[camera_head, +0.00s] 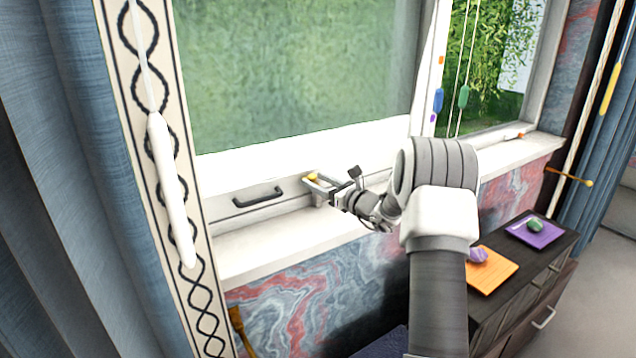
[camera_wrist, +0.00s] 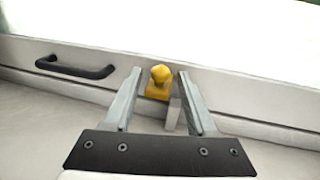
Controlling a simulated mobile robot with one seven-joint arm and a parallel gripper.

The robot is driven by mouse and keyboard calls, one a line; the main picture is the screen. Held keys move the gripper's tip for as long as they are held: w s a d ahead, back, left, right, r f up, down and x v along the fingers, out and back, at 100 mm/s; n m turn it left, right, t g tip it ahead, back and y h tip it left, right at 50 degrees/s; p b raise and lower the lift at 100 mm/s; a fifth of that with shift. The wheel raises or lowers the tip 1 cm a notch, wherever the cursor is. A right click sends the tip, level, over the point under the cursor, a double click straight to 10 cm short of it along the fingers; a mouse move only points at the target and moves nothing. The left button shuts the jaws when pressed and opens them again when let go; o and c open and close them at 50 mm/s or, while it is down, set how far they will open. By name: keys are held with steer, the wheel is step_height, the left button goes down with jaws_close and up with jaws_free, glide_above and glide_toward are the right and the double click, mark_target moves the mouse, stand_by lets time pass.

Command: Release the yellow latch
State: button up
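The yellow latch (camera_wrist: 159,82) is mounted on the white lower window rail. In the wrist view it has a rounded knob on top and a flat yellow base, and it shows between the two fingers. In the head view the latch (camera_head: 312,177) is a small yellow spot at the tip of my gripper. My gripper (camera_wrist: 158,82) is open, with one finger to each side of the latch; the head view shows it at the sill (camera_head: 322,185). I cannot tell whether either finger touches the latch. A small grey block (camera_wrist: 174,113) sits just below the latch, near the right finger.
A dark handle (camera_wrist: 76,67) is on the rail left of the latch; it also shows in the head view (camera_head: 258,197). The white sill (camera_head: 290,232) runs below. A dark cabinet (camera_head: 515,262) with orange (camera_head: 490,276) and purple (camera_head: 535,232) mats stands at the right.

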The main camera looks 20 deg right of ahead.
jaws_close()
steer(key=shift+r+g+p, duration=0.3)
steer(key=shift+r+p, duration=0.15)
steer(key=shift+p, duration=0.7)
steer(key=shift+w+g+h+p, duration=0.1)
steer(key=shift+g+h+p, duration=0.2)
steer(key=shift+p, duration=0.25)
steer(key=shift+f, duration=0.1)
steer(key=shift+o, duration=0.4)
jaws_free()
